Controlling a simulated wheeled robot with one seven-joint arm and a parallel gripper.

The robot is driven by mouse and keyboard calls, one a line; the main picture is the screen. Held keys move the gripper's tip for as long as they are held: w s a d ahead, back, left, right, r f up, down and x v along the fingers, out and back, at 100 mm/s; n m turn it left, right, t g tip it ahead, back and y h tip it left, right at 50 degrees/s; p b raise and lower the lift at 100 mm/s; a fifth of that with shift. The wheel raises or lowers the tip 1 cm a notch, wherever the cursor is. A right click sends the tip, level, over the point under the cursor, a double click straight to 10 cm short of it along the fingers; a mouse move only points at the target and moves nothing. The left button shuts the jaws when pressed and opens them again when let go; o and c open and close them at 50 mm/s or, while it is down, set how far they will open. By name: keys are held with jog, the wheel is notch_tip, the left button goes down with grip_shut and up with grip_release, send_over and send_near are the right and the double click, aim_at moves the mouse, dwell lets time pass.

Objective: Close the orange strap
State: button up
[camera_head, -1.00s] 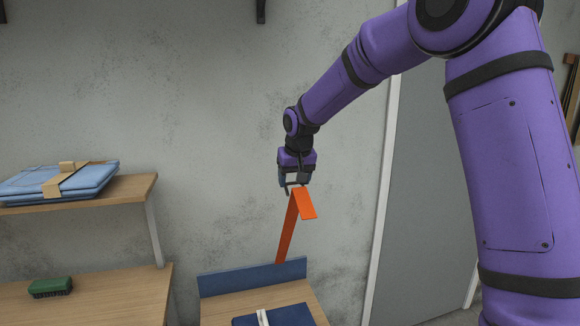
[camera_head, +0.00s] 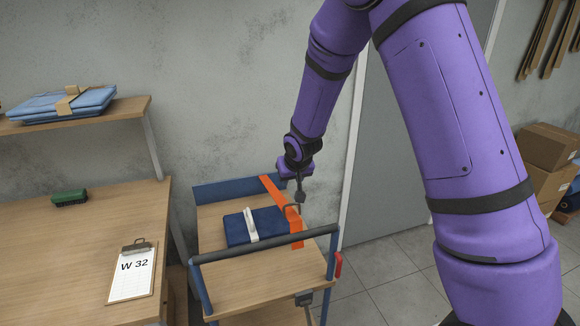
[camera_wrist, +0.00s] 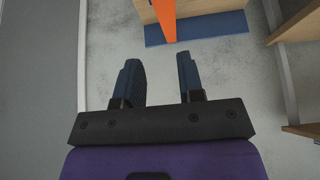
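The orange strap (camera_head: 274,190) starts at the blue back panel (camera_head: 215,188) of a wooden-topped cart. It runs forward over the right part of the cart top, and its near end (camera_head: 297,241) lies toward the front edge. My gripper (camera_head: 298,203) is low over the cart, at the strap's middle; whether it touches the strap is unclear. In the wrist view my gripper's two fingers (camera_wrist: 160,80) stand apart with nothing between them. The strap (camera_wrist: 168,15) shows beyond them at the top. A dark blue bundle with a white band (camera_head: 238,228) lies left of the strap.
A dark push bar (camera_head: 265,245) crosses the cart's front. At left, a wooden table (camera_head: 60,250) holds a clipboard (camera_head: 132,272) and a green brush (camera_head: 69,198); a shelf above holds folded blue cloth (camera_head: 62,103). Boxes (camera_head: 548,147) stand at the far right.

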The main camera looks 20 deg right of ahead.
jog(key=o, duration=0.6)
jog(key=shift+a, duration=0.1)
jog(key=v, duration=1.1)
